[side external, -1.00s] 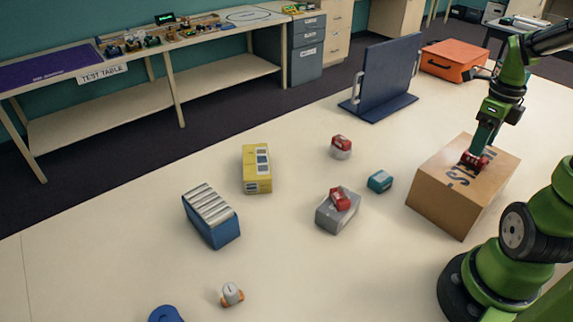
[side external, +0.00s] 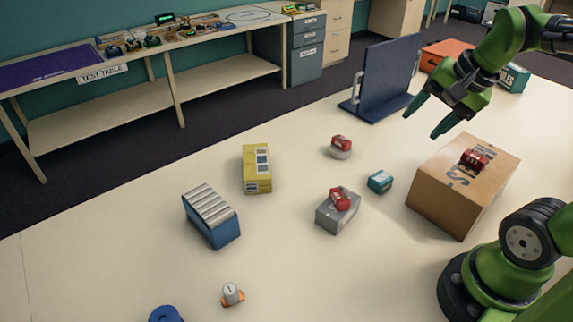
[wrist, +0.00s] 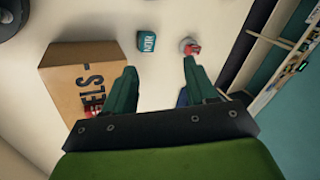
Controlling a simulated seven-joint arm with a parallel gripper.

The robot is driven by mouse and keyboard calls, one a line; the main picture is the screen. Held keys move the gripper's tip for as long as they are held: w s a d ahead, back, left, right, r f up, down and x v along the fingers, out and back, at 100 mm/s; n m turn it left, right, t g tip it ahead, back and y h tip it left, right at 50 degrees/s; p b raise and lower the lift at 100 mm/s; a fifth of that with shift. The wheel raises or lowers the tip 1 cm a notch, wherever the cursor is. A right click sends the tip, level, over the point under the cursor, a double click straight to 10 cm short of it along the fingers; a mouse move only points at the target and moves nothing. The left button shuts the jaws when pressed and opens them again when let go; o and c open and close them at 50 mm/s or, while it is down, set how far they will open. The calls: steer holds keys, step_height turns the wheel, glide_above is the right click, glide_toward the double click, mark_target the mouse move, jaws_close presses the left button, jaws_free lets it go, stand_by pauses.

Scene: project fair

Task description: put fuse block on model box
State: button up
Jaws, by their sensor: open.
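A red block (side external: 474,159), which looks like the fuse block, lies on top of the brown cardboard model box (side external: 440,200). The lettering on the box's top is partly readable. In the wrist view the box (wrist: 70,65) is at the left, and a bit of red (wrist: 91,112) shows beside my left finger. My gripper (side external: 422,125) is open and empty, in the air above and left of the box, apart from the red block. Its two spread fingers also show in the wrist view (wrist: 158,72).
Two similar red blocks sit on a grey box (side external: 335,217) and a round white piece (side external: 341,153). A small teal block (side external: 380,181) stands left of the model box. A dark blue upright panel (side external: 385,75) stands behind. A yellow box (side external: 257,168) and blue box (side external: 211,218) are further left.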

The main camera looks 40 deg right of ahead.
steer(key=a+n+t+y, duration=0.1)
steer(key=a+n+t, duration=0.1)
steer(key=a+n, duration=0.6)
steer(key=shift+s+n+y, duration=0.4)
steer(key=shift+n, duration=0.7)
